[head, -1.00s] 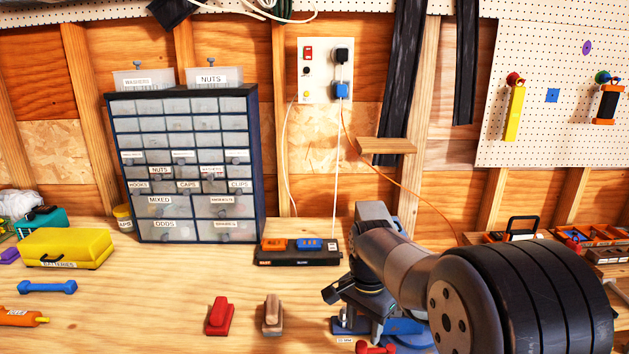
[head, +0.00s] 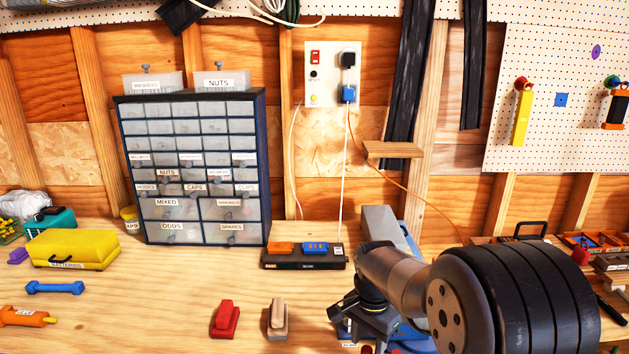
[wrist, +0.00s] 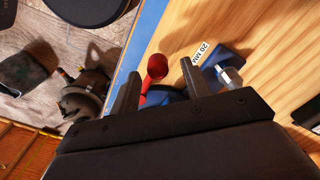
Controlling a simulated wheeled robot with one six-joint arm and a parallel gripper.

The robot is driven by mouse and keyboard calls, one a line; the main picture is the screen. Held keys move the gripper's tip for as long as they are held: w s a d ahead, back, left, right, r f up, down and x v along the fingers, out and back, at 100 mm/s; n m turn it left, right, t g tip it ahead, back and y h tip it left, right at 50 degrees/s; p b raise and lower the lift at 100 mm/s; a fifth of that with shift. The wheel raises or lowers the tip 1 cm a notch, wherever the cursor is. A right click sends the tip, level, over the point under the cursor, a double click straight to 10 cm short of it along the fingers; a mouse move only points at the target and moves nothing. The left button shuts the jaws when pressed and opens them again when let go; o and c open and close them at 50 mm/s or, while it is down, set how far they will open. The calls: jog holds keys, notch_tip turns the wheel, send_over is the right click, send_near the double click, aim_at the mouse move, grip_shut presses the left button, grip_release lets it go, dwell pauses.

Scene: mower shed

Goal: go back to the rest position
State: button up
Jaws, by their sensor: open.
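My gripper (wrist: 159,84) is open and nothing is held between its two dark fingers in the wrist view. Behind the fingers show a red rounded handle (wrist: 157,68) and part of a blue thing on the bench, seemingly a vise; I cannot tell whether a finger touches it. In the head view my arm reaches in from the lower right over the workbench (head: 180,300). The arm's own links hide much of the gripper and the blue thing there.
A drawer cabinet (head: 193,238) and a yellow case (head: 73,250) are further left. Bare bench lies between them.

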notch_tip(320, 180, up, 8)
jog(key=shift+f, duration=0.1)
notch_tip(320, 180, down, 9)
jog(key=shift+s+f, duration=0.15)
jog(key=shift+f, duration=0.05)
jog(key=s+n, duration=0.1)
jog(key=n, duration=0.1)
jog(key=shift+s+d+n, duration=0.1)
jog(key=shift+s+n, duration=0.1)
jog(key=shift+n, duration=0.1)
jog(key=s+n, duration=0.1)
jog(key=n, duration=0.1)
jog(key=s+d+n, duration=0.1)
jog(key=n, duration=0.1)
jog(key=shift+s+b, duration=0.1)
jog(key=shift+b, duration=0.3)
jog(key=s+d+r+n, duration=0.2)
jog(key=d+r+n, duration=0.1)
jog(key=r+n, duration=0.4)
jog(key=shift+s+r+n+b, duration=0.25)
jog(key=shift+r+b, duration=0.2)
jog(key=shift+r, duration=0.4)
